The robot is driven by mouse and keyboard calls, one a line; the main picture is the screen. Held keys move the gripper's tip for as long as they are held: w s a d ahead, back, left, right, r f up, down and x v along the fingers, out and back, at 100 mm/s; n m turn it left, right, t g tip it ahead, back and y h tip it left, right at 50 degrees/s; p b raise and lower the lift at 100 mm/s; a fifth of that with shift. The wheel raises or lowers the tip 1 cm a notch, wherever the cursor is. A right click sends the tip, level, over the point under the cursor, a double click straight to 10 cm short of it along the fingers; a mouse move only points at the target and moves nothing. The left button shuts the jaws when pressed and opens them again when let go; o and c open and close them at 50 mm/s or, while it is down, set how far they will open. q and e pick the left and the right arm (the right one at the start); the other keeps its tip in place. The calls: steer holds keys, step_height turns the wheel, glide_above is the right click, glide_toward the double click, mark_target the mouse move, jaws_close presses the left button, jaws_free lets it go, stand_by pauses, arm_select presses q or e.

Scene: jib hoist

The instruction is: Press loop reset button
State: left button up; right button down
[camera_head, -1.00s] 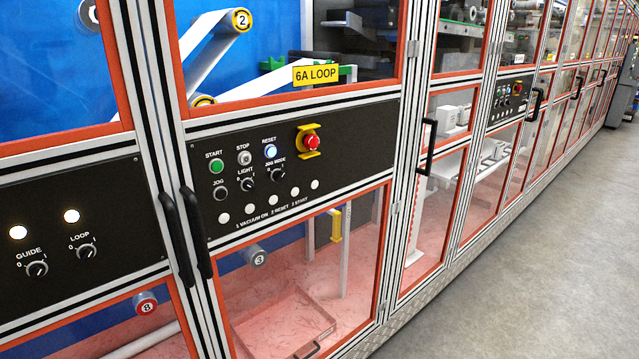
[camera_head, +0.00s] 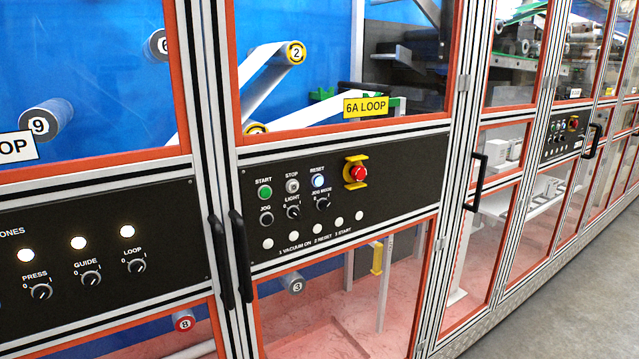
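The RESET button (camera_head: 318,181) is lit bluish-white on the black control panel (camera_head: 405,173) below the yellow 6A LOOP sign (camera_head: 366,107). It sits at the right end of the top button row, beside the grey STOP button (camera_head: 292,186) and the green START button (camera_head: 265,192). A red emergency stop (camera_head: 358,174) with a yellow guard is to its right. The JOG MODE knob (camera_head: 322,203) is just below it. Neither of my grippers shows in the head view, and nothing covers the button.
Two black door handles (camera_head: 228,262) stand upright left of the panel. Another black handle (camera_head: 477,182) is on the door to the right. A second panel (camera_head: 96,265) with knobs and lit lamps is at left. Grey floor (camera_head: 560,315) is clear at lower right.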

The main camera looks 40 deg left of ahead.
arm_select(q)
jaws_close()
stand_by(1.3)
